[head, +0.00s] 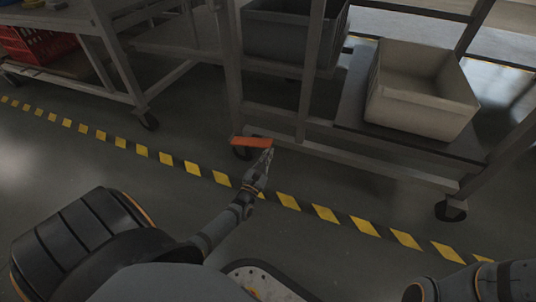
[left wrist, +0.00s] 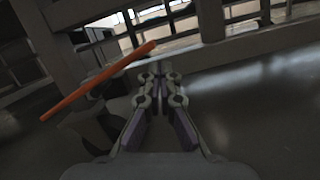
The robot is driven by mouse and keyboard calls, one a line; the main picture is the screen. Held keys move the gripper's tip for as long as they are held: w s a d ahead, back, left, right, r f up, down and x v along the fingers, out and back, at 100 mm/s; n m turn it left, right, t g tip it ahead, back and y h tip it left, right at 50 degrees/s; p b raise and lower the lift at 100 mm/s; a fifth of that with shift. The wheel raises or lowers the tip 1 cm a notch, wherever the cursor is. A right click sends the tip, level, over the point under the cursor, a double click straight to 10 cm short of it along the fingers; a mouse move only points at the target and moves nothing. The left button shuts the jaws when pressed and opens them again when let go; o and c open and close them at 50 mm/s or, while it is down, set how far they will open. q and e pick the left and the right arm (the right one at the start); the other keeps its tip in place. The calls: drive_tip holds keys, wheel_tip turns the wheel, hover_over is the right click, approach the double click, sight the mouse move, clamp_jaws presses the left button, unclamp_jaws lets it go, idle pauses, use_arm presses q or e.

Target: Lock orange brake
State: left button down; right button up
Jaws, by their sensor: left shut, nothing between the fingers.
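The orange brake (head: 251,141) is a flat lever at a black caster (head: 241,153) at the lower front of the grey cart. In the left wrist view the brake (left wrist: 97,81) runs tilted, its left end lower, to the left of the fingers. My left gripper (head: 268,153) is shut and empty, with its fingertips close to the right end of the brake. In the left wrist view the left gripper (left wrist: 157,68) points toward the cart's lower rail. I cannot tell whether the fingertips touch the brake. The right gripper is out of view; only part of my right arm shows.
The cart's lower rail (head: 365,162) runs just beyond the gripper. A beige bin (head: 420,105) and a dark grey bin (head: 288,38) sit on the cart. Another caster (head: 450,210) is at right. Yellow-black floor tape (head: 325,214) crosses in front; the floor there is clear.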

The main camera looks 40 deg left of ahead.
use_arm(q)
drive_tip(key=shift+r, duration=0.5)
drive_tip(key=shift+r+p, duration=0.25)
drive_tip(key=shift+p, duration=0.1)
drive_tip(key=v, duration=1.2)
drive_tip(key=shift+f, duration=0.15)
